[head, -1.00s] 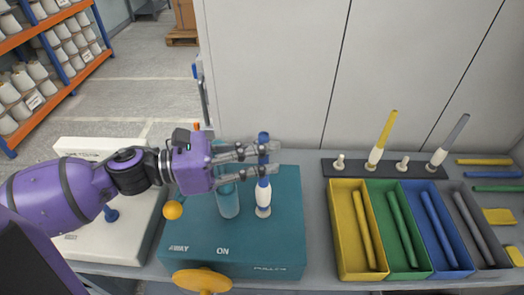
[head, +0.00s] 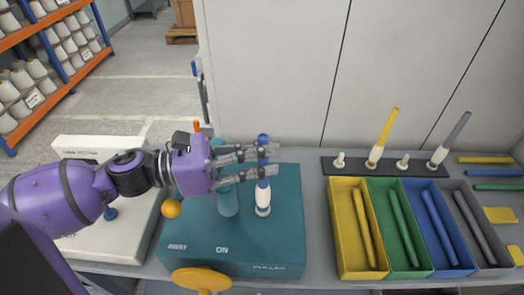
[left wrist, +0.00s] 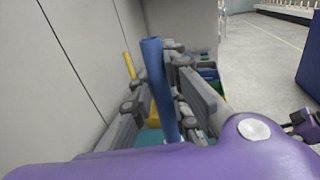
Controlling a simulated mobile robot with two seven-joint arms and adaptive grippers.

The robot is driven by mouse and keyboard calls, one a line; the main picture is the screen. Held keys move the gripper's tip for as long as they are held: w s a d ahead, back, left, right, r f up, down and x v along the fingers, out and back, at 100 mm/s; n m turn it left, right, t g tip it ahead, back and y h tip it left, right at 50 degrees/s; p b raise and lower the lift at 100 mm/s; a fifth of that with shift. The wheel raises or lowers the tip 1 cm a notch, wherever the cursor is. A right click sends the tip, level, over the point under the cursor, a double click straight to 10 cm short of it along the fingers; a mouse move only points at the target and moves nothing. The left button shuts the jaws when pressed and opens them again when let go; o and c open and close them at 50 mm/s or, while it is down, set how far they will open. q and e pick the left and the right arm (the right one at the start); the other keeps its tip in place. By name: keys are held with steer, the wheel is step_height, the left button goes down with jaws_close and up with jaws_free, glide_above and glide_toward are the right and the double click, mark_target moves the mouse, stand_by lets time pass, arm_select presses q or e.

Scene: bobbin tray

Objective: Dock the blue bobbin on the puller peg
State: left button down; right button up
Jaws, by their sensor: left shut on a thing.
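The blue bobbin (head: 263,139) is a slim upright rod. My left gripper (head: 268,160) is shut on it, coming in from the left, with its fingers around the rod's upper part. The bobbin's lower end is in line with the white puller peg (head: 263,210) on the teal puller box (head: 285,240). I cannot tell how far it sits over the peg. In the left wrist view the blue bobbin (left wrist: 158,85) stands between the grey fingers, leaning slightly in the picture. My right gripper is not in view.
A teal bottle-like post (head: 228,200) stands just left of the peg. An orange knob (head: 171,209) and a yellow disc (head: 202,280) are at the box's left and front. Coloured bins (head: 350,265) and a dark peg rack (head: 330,168) are at the right.

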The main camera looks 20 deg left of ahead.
arm_select(q)
steer(key=c, duration=2)
jaws_free()
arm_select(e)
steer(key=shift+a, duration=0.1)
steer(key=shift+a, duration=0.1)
arm_select(q)
steer(key=shift+p+v, duration=1.2)
steer(key=shift+v, duration=2.35)
steer(key=p+v, duration=0.1)
steer(key=v, duration=0.3)
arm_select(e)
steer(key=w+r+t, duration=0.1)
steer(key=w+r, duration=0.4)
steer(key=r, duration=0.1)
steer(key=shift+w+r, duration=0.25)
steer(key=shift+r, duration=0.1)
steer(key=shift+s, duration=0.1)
